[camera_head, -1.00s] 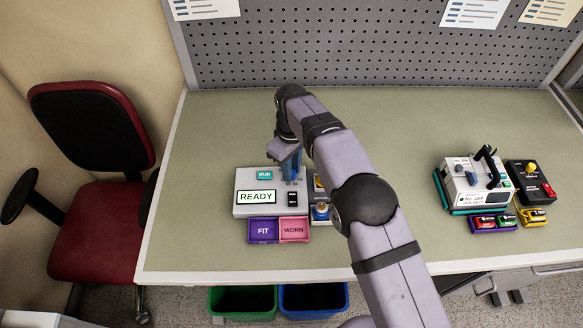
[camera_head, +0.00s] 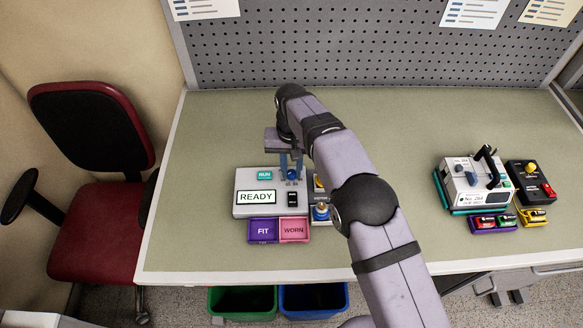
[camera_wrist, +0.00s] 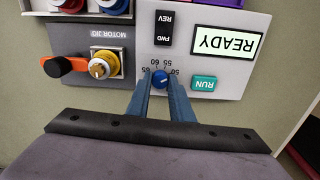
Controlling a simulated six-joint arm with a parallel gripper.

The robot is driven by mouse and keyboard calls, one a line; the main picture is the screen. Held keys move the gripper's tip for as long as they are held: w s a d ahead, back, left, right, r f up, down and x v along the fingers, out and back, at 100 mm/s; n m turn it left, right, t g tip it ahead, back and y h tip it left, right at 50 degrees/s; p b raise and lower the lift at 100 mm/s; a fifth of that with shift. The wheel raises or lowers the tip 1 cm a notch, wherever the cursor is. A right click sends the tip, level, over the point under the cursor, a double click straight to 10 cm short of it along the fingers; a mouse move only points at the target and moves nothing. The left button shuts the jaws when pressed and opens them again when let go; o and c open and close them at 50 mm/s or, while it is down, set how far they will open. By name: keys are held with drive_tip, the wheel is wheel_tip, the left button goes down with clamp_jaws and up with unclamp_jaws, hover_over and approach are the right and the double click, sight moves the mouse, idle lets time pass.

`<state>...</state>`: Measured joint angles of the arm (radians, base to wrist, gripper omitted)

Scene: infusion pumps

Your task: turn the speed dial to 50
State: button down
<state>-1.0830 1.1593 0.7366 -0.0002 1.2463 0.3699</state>
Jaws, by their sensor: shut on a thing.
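The blue speed dial (camera_wrist: 160,79) sits on the light grey control panel (camera_wrist: 220,20), with printed marks around it, including 50, 60 and 65, upside down in the wrist view. My gripper (camera_wrist: 160,83) is shut on the dial, one blue finger on each side. In the head view my gripper (camera_head: 291,172) points down on the panel (camera_head: 243,209); its fingers partly hide the dial. The dial's exact pointer setting is hard to read. The READY display (camera_wrist: 227,43) and the teal RUN button (camera_wrist: 204,83) are beside the dial.
A black FWD/REV switch (camera_wrist: 164,28) is close to the dial. A motor unit with a yellow knob (camera_wrist: 103,65) and orange lever (camera_wrist: 64,66) adjoins the panel. FIT (camera_head: 263,231) and WORN (camera_head: 294,230) trays lie in front. Another pump (camera_head: 477,185) stands far right.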

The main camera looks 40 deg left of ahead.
sight(291, 172)
drive_tip(key=shift+r+m, duration=0.1)
drive_tip(key=shift+m, duration=0.6)
drive_tip(key=c, duration=1.6)
unclamp_jaws()
drive_tip(key=shift+o, duration=0.2)
drive_tip(key=shift+r+b, duration=0.95)
drive_tip(key=shift+r, duration=2.7)
